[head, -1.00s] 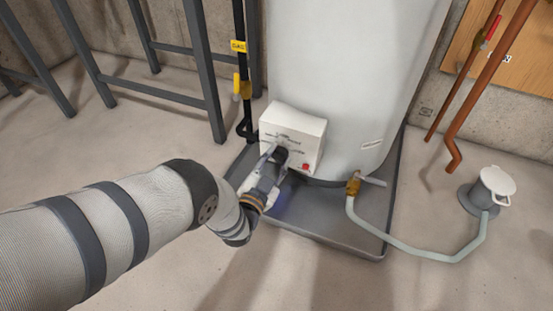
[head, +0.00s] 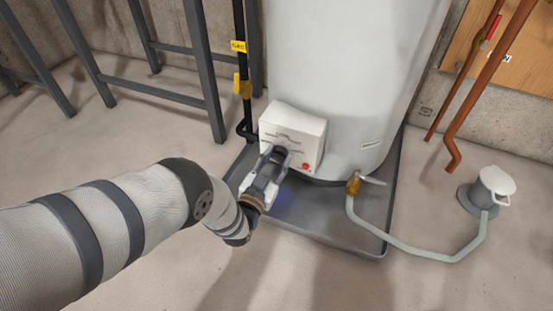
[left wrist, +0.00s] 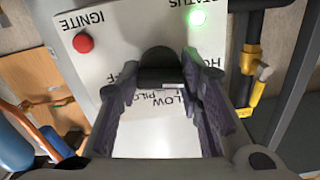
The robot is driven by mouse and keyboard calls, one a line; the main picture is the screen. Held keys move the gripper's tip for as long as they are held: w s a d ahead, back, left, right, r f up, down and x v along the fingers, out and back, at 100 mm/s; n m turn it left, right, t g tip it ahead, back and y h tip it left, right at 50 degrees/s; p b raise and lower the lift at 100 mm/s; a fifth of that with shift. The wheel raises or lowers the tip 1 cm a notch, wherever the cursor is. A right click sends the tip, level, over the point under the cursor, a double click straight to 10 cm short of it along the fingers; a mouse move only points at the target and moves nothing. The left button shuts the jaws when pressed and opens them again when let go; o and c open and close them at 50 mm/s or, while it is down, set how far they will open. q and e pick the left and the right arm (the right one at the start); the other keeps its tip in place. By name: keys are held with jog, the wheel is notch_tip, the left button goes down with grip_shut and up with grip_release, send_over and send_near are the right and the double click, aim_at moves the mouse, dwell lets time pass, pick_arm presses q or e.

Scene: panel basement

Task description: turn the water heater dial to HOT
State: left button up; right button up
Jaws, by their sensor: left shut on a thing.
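The water heater (head: 340,70) is a tall pale tank with a white control box (head: 295,130) low on its front. In the left wrist view the black dial (left wrist: 160,62) sits on the white panel, with a pale mark on its lower side. LOW and PILOT labels show below it; a label starting HO is at right, partly hidden by a finger. My left gripper (head: 272,160) is at the box front, its fingers shut on the dial from both sides; it also shows in the left wrist view (left wrist: 160,90). My right gripper is not in view.
A red IGNITE button (left wrist: 83,43) and a lit green STATUS light (left wrist: 197,18) are on the panel. The tank stands in a grey drip pan (head: 325,233). A black pipe with a yellow valve (head: 243,87) is left. A pale hose (head: 415,250) runs to a floor drain (head: 480,195).

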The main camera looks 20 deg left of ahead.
pick_arm(q)
jog(key=o, duration=1.1)
jog(key=shift+o, duration=0.2)
jog(key=s, duration=1.2)
jog(key=shift+a, duration=0.25)
